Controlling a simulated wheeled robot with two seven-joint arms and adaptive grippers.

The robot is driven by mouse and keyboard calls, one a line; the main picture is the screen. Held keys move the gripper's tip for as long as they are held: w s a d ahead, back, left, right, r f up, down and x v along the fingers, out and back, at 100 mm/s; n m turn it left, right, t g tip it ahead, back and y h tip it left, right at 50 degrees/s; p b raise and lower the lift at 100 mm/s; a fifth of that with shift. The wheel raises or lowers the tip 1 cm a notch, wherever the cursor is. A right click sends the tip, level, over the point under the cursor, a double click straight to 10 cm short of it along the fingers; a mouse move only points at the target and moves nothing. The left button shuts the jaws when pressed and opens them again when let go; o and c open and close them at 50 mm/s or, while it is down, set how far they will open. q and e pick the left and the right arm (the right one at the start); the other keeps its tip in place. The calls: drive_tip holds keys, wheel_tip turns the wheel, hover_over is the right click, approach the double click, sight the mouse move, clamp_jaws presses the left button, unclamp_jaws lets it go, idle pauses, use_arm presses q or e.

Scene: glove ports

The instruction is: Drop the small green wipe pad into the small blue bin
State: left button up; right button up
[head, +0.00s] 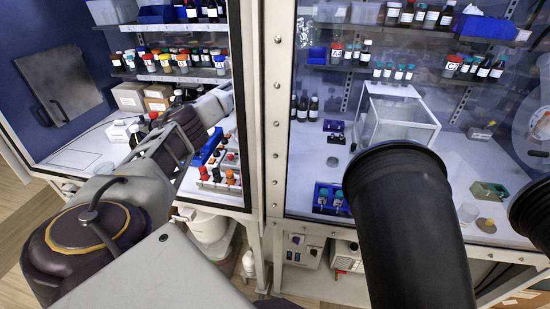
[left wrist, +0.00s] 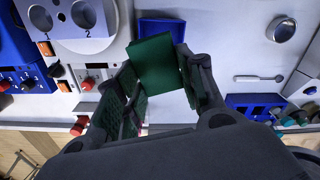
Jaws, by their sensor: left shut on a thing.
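The green wipe pad (left wrist: 153,62) is a flat square held between the fingertips of my left gripper (left wrist: 157,66) in the left wrist view. The gripper is shut on it. A small blue bin (left wrist: 160,28) shows just beyond the pad in that view, partly covered by it. The pad appears above or in front of the bin; I cannot tell the height between them. In the head view my left arm reaches in at the left, and its gripper is hidden behind the window frame. My right gripper is not in view.
A round metal dish (left wrist: 283,29), a spoon (left wrist: 260,78) and a blue rack (left wrist: 240,100) are at right. A clear box (head: 400,116) and black glove sleeve (head: 405,220) show in the head view.

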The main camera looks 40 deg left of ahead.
use_arm(q)
drive_tip(key=shift+s+r, duration=0.1)
drive_tip(key=shift+f, duration=2)
drive_tip(key=shift+f+b, duration=0.8)
drive_tip(key=shift+f, duration=0.3)
drive_tip(key=o, duration=0.8)
drive_tip(key=shift+r, duration=6)
